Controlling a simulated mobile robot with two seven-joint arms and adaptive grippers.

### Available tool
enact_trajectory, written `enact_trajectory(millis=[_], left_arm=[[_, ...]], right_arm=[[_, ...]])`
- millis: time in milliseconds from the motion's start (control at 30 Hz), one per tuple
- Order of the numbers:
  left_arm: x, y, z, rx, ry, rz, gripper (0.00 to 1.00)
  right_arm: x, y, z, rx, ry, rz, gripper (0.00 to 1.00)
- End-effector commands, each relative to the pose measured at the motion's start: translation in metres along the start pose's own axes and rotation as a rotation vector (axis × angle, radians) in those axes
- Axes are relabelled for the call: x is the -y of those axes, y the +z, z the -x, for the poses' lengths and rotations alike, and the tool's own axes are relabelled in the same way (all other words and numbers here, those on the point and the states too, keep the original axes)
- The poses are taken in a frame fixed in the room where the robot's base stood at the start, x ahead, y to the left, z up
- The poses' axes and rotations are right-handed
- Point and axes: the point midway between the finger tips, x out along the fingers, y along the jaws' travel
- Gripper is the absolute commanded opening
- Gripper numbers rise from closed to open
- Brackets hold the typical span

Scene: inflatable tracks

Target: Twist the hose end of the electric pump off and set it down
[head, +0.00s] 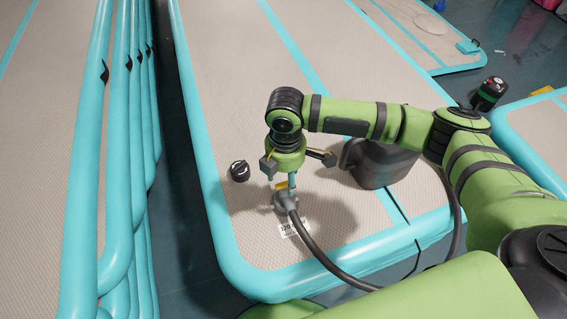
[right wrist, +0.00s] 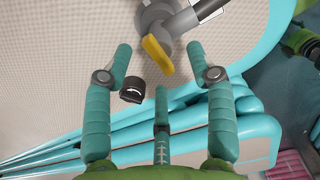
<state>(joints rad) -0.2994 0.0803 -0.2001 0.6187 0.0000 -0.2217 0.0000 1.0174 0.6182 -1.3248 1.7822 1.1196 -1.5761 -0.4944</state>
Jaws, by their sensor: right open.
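The grey hose end (head: 286,202) stands on the valve area near the front edge of the beige track (head: 240,225). A yellow lever (right wrist: 157,54) sticks out beside it. My right gripper (head: 288,181) is just above it, fingers spread and empty. In the right wrist view the hose end (right wrist: 168,18) lies beyond the fingertips, and the lever's tip is between them; no contact shows. The electric pump (head: 380,166) is a dark grey box on the track, partly behind my right arm. My left gripper is out of view.
A black cap (head: 239,171) lies on the track left of the gripper. The dark hose (head: 318,252) loops over the front edge toward the right. Clear track surface lies behind the cap.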

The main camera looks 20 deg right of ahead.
Motion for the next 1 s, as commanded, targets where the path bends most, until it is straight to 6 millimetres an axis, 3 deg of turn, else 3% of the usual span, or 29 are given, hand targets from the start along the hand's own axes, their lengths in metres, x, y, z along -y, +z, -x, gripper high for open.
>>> enact_trajectory(millis=[100, 233, 600, 633, 767, 1000], left_arm=[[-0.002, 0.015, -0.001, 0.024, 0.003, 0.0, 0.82], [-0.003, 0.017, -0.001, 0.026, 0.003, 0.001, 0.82], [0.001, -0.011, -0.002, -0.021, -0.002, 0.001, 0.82], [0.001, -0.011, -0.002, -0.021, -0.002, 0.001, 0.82], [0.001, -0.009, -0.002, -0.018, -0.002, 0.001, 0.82], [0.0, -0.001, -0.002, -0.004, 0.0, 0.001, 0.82]], right_arm=[[0.0, 0.0, -0.019, 0.001, -0.001, 0.001, 0.57], [0.0, 0.0, -0.032, 0.0, 0.0, 0.001, 0.57], [-0.001, 0.0, -0.039, 0.0, 0.003, 0.001, 0.57], [-0.001, 0.0, -0.039, 0.0, 0.003, 0.001, 0.53], [0.0, 0.0, -0.039, 0.0, 0.002, 0.001, 0.01], [0.0, 0.0, -0.039, -0.001, 0.002, 0.001, 0.0]])
